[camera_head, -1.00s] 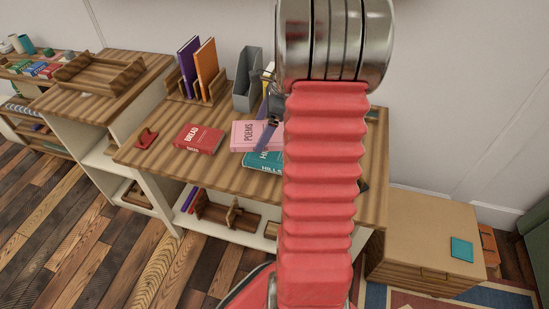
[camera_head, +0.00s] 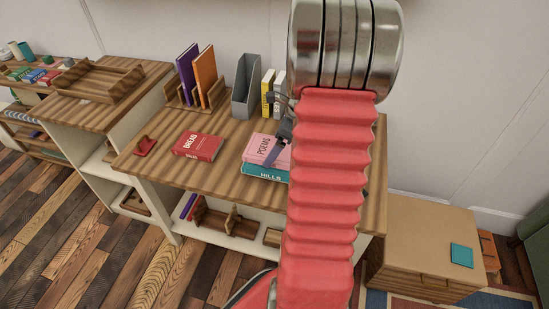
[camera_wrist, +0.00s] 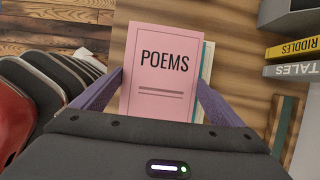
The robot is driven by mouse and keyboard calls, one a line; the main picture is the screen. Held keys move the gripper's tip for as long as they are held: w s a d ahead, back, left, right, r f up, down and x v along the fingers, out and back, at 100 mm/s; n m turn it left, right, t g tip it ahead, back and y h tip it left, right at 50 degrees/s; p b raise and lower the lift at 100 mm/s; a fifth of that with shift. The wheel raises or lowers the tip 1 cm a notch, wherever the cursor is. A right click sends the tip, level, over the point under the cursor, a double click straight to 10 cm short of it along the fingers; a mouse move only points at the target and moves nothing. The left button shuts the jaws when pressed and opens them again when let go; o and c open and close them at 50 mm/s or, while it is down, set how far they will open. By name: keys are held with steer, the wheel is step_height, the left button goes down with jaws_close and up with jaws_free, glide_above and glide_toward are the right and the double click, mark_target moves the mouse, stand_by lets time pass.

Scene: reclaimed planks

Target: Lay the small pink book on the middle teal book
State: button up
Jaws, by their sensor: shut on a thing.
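The small pink book, titled POEMS (camera_head: 262,149), is flat in my gripper, directly over the teal book, titled HILLS (camera_head: 264,172). The teal book's front edge shows below the pink one, and a thin strip of it shows along the right side in the wrist view (camera_wrist: 208,68). I cannot tell whether the two books touch. My gripper (camera_wrist: 160,78) is shut on the pink book, with a purple finger along each side. In the head view my arm hides most of the gripper and the area to its right.
A red book, titled BREAD (camera_head: 198,146), lies to the left on the wooden table (camera_head: 225,190). A grey file holder (camera_head: 245,85) and upright yellow (camera_head: 267,92) and grey books stand behind. A rack with purple and orange books (camera_head: 205,78) is at back left.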

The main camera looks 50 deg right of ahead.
steer(key=shift+f, duration=0.7)
steer(key=shift+f, duration=1.85)
steer(key=o, duration=1)
steer(key=shift+f, duration=0.1)
steer(key=v, duration=1.2)
